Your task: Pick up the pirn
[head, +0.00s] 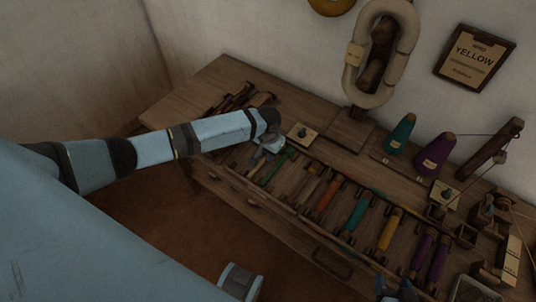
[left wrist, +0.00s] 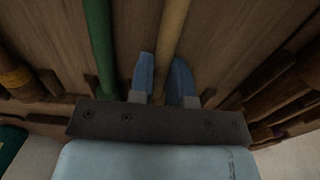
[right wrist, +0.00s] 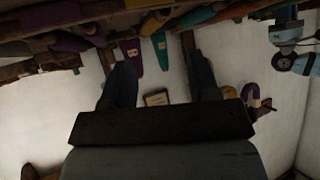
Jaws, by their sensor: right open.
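Several slim pirns lie side by side in a wooden rack on the bench. My left gripper (head: 264,151) points down at the rack's left end. In the left wrist view its two blue fingers (left wrist: 163,75) stand close on both sides of a tan-yellow pirn (left wrist: 174,25) and appear shut on it. The pirn seems still level with the rack. A green pirn (left wrist: 99,45) lies just left of it, and also shows in the head view (head: 277,168). My right gripper (right wrist: 160,85) is open and empty; it also shows at the bottom of the head view (head: 400,289).
Orange (head: 327,198), teal (head: 357,214), yellow (head: 390,230) and purple (head: 421,255) pirns lie further right. Green (head: 400,136) and purple (head: 436,153) cones stand behind. A sign reading YELLOW (head: 475,58) and a pale skein (head: 352,70) are on the wall.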

